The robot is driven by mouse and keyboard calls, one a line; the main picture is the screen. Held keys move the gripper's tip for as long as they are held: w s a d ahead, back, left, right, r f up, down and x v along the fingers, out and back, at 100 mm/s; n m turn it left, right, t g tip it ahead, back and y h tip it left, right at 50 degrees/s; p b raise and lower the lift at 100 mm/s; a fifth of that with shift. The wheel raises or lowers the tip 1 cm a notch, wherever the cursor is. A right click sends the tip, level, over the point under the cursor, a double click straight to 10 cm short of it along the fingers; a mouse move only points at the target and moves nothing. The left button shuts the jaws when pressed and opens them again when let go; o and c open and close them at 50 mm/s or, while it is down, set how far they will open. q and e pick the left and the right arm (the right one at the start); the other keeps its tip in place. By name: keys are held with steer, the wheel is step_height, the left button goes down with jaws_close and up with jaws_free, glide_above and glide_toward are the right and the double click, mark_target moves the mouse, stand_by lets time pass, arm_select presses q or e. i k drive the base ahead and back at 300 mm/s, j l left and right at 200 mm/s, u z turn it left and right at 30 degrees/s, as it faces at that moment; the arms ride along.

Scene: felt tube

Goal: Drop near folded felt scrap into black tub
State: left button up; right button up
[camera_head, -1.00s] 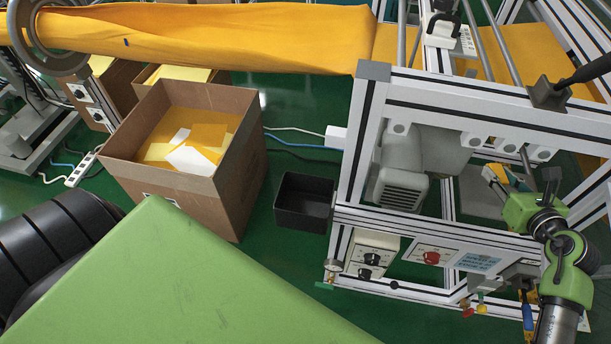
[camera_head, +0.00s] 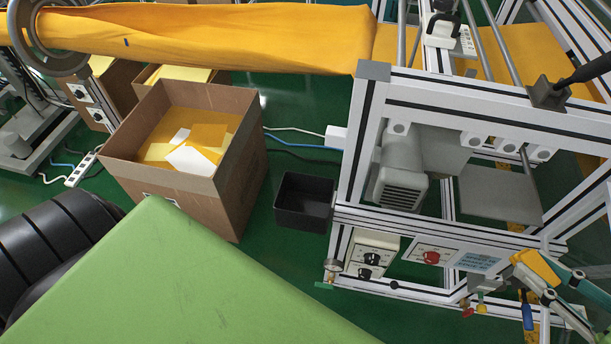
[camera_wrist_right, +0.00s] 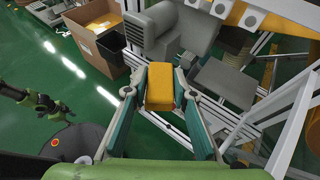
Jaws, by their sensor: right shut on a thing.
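A small folded orange-yellow felt scrap (camera_head: 535,266) is at the lower right in the head view. My right gripper (camera_head: 541,272) is shut on it, in front of the machine frame. In the right wrist view the scrap (camera_wrist_right: 160,88) sits between the two fingertips (camera_wrist_right: 160,80). The black tub (camera_head: 303,208) is left of the machine frame, well to the left of the gripper, and its visible inside looks empty. It also shows in the right wrist view (camera_wrist_right: 112,46).
An open cardboard box (camera_head: 205,190) with yellow and white sheets stands left of the tub. The white machine frame (camera_head: 440,225), with a grey motor (camera_head: 402,188) and a control panel (camera_head: 430,256), lies between tub and gripper. A yellow felt tube (camera_head: 220,38) runs above.

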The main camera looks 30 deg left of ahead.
mark_target(311, 211)
steer(key=j+u, duration=0.35)
steer(key=i+j+u, duration=0.15)
steer(key=u, duration=0.15)
steer(key=j+z, duration=0.5)
steer(key=z, duration=0.2)
steer(key=j+z, duration=0.35)
steer(key=j, duration=0.5)
steer(key=k+j+z, duration=0.15)
steer(key=j, duration=0.8)
steer(key=z, duration=0.05)
